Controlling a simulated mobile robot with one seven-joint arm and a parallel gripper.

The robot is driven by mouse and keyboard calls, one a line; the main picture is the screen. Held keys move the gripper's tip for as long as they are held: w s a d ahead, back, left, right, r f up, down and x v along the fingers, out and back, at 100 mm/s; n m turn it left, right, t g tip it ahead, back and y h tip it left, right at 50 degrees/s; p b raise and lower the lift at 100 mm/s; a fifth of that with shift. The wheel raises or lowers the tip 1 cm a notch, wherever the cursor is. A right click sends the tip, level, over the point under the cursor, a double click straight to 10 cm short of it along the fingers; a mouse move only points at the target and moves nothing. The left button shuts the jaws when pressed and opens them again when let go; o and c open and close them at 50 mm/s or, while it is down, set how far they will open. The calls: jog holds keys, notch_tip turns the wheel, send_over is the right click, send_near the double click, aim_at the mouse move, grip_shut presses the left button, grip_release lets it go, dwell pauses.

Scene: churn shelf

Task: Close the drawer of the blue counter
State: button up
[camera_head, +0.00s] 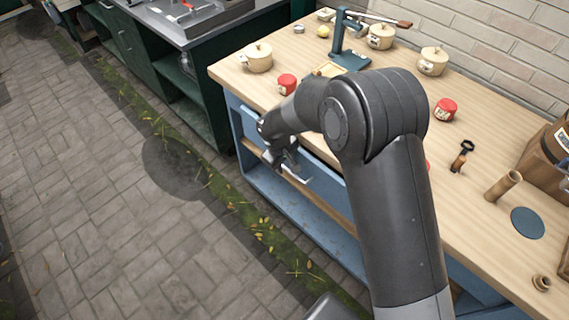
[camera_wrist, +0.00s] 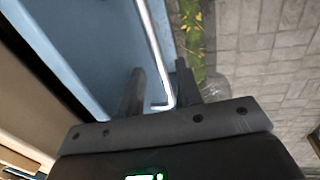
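The blue counter (camera_head: 262,185) has a light wooden top and stands right of the paved floor. Its blue drawer front (camera_head: 322,172) is partly hidden by my arm; how far the drawer stands out is hard to tell. A thin silver handle (camera_head: 299,179) shows by my gripper (camera_head: 287,164), which is at the drawer front. In the wrist view the handle (camera_wrist: 154,45) runs between the two separated fingers of my gripper (camera_wrist: 158,82), its bent end low between them. The fingers do not appear closed on it. A blue panel (camera_wrist: 95,35) lies left of the handle.
A dark green counter (camera_head: 172,78) with a metal sink adjoins at left. The paving (camera_head: 90,190) before the drawer is clear.

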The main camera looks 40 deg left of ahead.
aim_at(325, 189)
notch_tip(325, 189, up, 10)
jog(key=s, duration=0.2)
